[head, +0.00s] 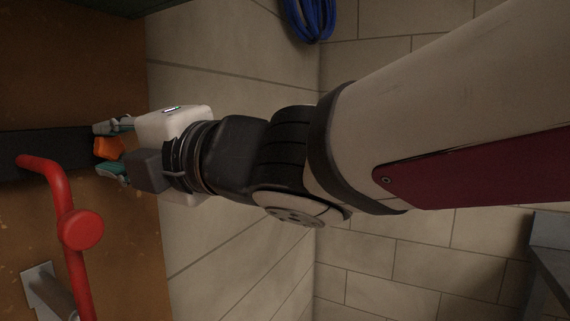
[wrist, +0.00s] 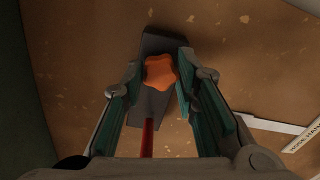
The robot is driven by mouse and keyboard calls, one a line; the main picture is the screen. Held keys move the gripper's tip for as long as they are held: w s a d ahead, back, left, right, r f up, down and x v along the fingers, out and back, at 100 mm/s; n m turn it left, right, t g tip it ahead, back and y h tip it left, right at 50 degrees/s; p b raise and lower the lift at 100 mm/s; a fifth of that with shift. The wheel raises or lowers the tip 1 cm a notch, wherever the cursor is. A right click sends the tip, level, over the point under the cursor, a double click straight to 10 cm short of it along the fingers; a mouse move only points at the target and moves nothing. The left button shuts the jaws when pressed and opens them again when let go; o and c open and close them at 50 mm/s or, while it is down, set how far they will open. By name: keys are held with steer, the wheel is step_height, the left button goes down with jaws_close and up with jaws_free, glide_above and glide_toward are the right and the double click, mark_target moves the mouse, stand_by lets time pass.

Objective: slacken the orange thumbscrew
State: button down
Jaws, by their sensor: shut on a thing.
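The orange thumbscrew (wrist: 160,72) is a lobed knob on a dark grey block (wrist: 155,42) in the wrist view. In the head view the thumbscrew (head: 107,148) shows at the left, partly hidden between the fingers. My gripper (head: 104,148) reaches in from the right, with one finger on either side of the knob. In the wrist view my gripper (wrist: 160,75) has its teal-padded fingers closed against the knob's two sides. The thread of the screw is hidden.
A red bent bar with a round knob (head: 81,230) stands close below my gripper in the head view. A metal bracket (head: 45,290) sits at the lower left. A coiled blue hose (head: 312,18) hangs at the top. A white label (wrist: 300,138) lies at the right.

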steer(key=shift+f+n+b, duration=0.25)
steer(key=shift+n+b, duration=0.15)
steer(key=shift+n, duration=0.1)
steer(key=c, duration=1.6)
jaws_free()
steer(key=shift+c, duration=0.2)
steer(key=shift+o, duration=1.2)
steer(key=shift+r, duration=0.2)
steer(key=p+v, duration=0.2)
steer(key=v, duration=0.4)
